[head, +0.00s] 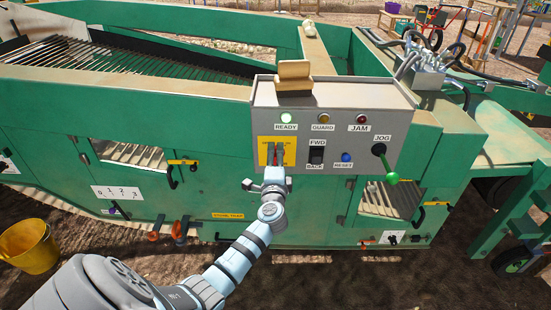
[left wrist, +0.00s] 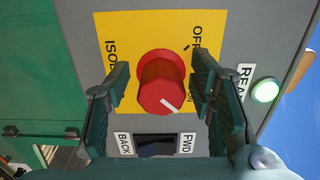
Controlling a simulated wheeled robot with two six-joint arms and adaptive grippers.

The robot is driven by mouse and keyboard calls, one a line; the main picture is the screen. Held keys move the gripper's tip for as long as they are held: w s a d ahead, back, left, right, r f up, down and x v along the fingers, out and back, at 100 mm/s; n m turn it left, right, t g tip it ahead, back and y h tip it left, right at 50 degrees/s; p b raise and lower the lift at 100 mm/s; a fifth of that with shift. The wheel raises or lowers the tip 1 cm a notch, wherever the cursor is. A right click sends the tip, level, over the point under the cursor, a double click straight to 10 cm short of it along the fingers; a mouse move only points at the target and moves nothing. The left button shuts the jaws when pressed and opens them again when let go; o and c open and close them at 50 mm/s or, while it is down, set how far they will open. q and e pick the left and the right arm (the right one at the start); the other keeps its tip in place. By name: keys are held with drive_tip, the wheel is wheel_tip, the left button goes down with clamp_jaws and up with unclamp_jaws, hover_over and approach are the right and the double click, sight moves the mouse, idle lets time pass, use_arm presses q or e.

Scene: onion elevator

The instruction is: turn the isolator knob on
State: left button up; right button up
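The isolator knob (left wrist: 162,84) is red and round, on a yellow plate (left wrist: 118,45) marked OFF and ON. Its white line points to the lower right in the left wrist view, toward the ON label. My left gripper (left wrist: 160,82) is open, with one finger on each side of the knob and a visible gap at both sides. In the head view, my left gripper (head: 274,156) is in front of the yellow plate (head: 263,143) on the grey control box (head: 330,100) and hides most of the knob. My right gripper is in neither view.
Beside the plate are a black FWD/BACK switch (head: 316,156), a blue RESET button (head: 346,157) and a JOG lever (head: 391,176) with a green tip. The READY lamp (head: 288,118) is lit green. A yellow bucket (head: 28,246) stands at the left.

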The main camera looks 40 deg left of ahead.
use_arm(q)
drive_tip(key=v, duration=1.2)
